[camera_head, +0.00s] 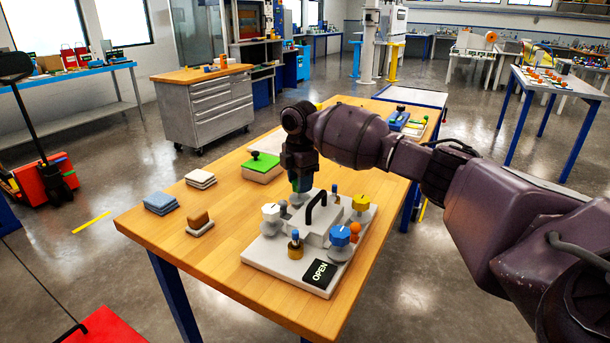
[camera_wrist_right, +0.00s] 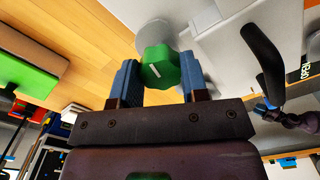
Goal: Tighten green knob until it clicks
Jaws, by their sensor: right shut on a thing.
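The green knob (camera_wrist_right: 161,68) with a pale line on its face shows in the right wrist view, on a round grey base. My right gripper (camera_wrist_right: 160,80) has one blue finger on each side of it and is shut on it. In the head view my right gripper (camera_head: 301,183) points down at the back of the white resin bath plate (camera_head: 265,256), and hides most of the knob. A white knob (camera_head: 271,212), a yellow knob (camera_head: 361,202) and a blue knob (camera_head: 340,236) stand at other corners. My left gripper is not in view.
A white lid (camera_head: 313,230) with a black arched handle (camera_head: 316,205) stands close beside the gripper. A brass piece (camera_head: 296,249) and a black OPEN sign (camera_head: 320,273) are in front. A green-topped block (camera_head: 262,162), cloths (camera_head: 160,203) and a brown block (camera_head: 198,219) lie left.

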